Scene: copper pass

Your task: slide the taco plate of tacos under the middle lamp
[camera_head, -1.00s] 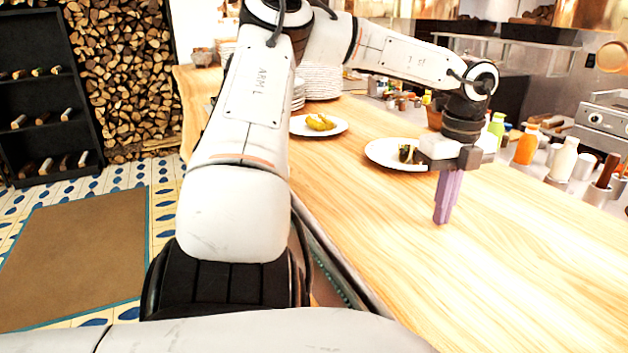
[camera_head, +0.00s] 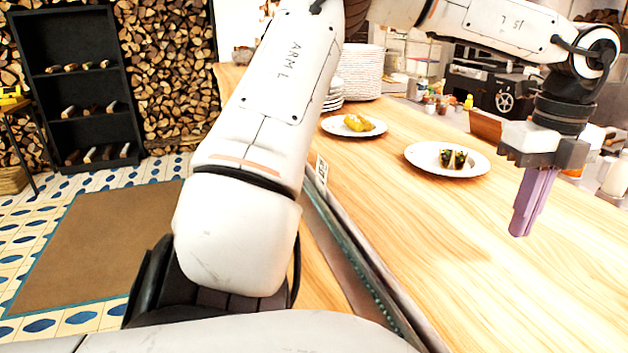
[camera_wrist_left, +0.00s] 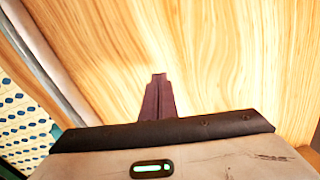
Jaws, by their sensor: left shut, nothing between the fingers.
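A white plate (camera_head: 331,128) with yellow folded food that looks like tacos (camera_head: 358,122) sits on the wooden counter, near the stacked plates. A second white plate (camera_head: 425,165) holds dark green pieces (camera_head: 453,158), nearer to my gripper. My left gripper (camera_head: 520,234) is shut and empty, its purple fingers pointing down at the right of the second plate, apart from both plates. In the left wrist view the shut fingers (camera_wrist_left: 158,78) show over bare counter, with no plate. I cannot make out the middle lamp. My right gripper is not in view.
The wooden counter (camera_head: 420,240) is bare in front of the plates. Plate stacks (camera_head: 362,72) stand at its far end. Bottles and containers line its right side. A ticket (camera_head: 321,172) stands at the left edge. A black shelf (camera_head: 80,85) and firewood stand beyond.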

